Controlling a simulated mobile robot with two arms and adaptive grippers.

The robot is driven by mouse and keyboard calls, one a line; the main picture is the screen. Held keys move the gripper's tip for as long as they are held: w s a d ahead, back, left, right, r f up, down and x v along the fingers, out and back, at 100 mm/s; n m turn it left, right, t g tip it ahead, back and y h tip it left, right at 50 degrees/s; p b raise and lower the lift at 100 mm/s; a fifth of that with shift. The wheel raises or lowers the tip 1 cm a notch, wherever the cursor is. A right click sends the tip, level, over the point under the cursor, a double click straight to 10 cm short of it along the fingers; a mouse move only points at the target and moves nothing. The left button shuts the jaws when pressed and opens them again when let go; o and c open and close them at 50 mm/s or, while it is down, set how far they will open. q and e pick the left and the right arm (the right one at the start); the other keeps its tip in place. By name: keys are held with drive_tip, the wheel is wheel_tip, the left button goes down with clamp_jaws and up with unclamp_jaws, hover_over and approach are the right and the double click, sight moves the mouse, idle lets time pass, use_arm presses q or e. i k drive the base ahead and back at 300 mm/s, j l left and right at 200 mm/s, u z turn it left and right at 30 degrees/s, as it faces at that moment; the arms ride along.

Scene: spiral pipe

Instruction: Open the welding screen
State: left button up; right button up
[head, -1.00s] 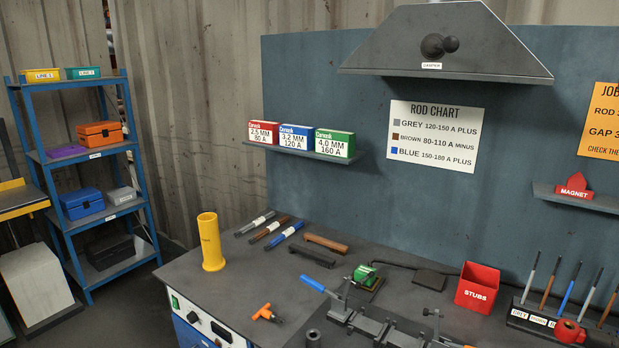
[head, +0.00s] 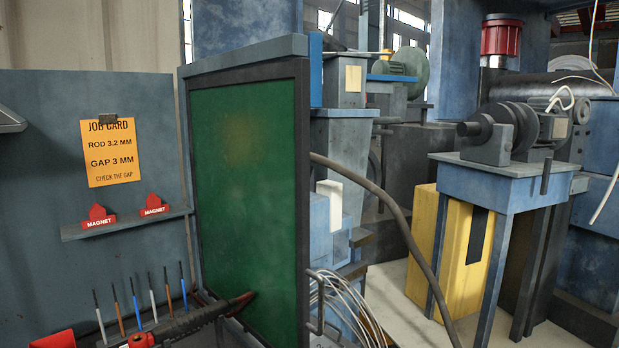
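The welding screen (head: 248,190) stands at the right end of the grey-blue back panel, at an angle to it. It is a green sheet in a dark frame, with a grey-blue bar (head: 245,60) above it. A dark bracket-shaped handle (head: 319,302) shows at the lower part of its right edge. The screen's bottom edge is out of view. Neither of my grippers is in view.
A black and red electrode holder (head: 190,322) crosses in front of the screen's lower left. Several rods (head: 152,296) stand beside it. A shelf (head: 127,224) holds two red magnets. Wire coils (head: 350,310), a cable and machines lie to the right.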

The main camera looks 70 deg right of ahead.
sight(249, 128)
drive_tip(key=z, duration=2.3)
